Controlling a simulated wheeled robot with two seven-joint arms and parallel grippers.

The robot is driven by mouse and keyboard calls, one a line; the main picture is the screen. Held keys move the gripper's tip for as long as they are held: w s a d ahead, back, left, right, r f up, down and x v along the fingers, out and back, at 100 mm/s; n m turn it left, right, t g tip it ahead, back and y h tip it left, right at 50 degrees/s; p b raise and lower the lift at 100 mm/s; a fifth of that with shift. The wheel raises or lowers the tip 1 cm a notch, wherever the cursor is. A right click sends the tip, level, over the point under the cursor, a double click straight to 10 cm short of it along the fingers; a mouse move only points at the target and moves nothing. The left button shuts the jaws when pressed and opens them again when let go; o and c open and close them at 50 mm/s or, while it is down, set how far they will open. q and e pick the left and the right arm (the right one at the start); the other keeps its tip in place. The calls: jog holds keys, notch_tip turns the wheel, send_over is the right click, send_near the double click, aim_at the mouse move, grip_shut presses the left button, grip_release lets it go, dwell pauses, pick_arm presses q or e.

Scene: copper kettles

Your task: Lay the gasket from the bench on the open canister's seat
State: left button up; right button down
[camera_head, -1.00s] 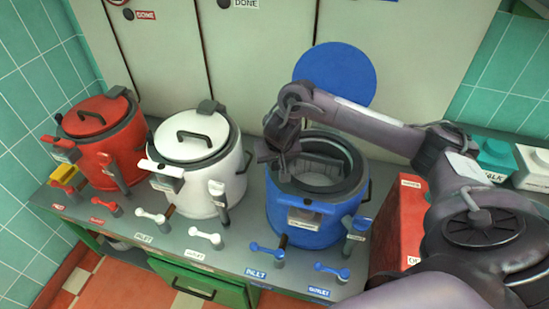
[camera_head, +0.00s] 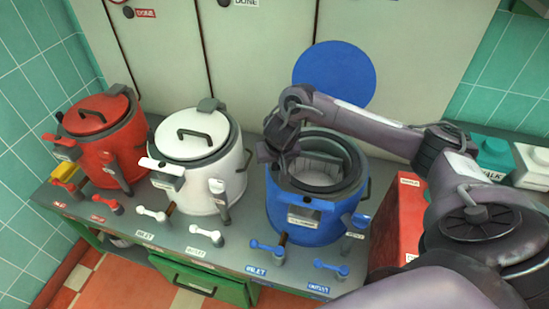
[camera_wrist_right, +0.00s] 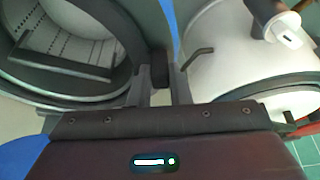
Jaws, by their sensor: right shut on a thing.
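The open blue canister (camera_head: 318,226) stands on the bench. Its round mouth faces up, with a dark ring around the opening and a pale interior. My right gripper (camera_head: 279,156) is over the left part of its rim. In the right wrist view my right gripper (camera_wrist_right: 162,84) is shut on a small dark piece of what looks like the gasket (camera_wrist_right: 160,62), right beside the dark ring at the mouth. The gripper hides part of the rim, and I cannot tell whether the gasket touches the seat. My left gripper is not in view.
A closed white canister (camera_head: 196,170) stands close to the left, and a closed red one (camera_head: 104,137) further left. Small valve levers line the bench's (camera_head: 228,262) front edge. A red box (camera_head: 399,222) stands to the right. A blue disc (camera_head: 335,75) is upright behind the blue canister.

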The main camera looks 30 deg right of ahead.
dwell(0.3)
jog(key=c, duration=1.3)
grip_release()
jog(key=p+v, duration=0.3)
jog(key=v, duration=0.4)
jog(key=shift+s+r, duration=0.15)
jog(key=shift+r, duration=0.2)
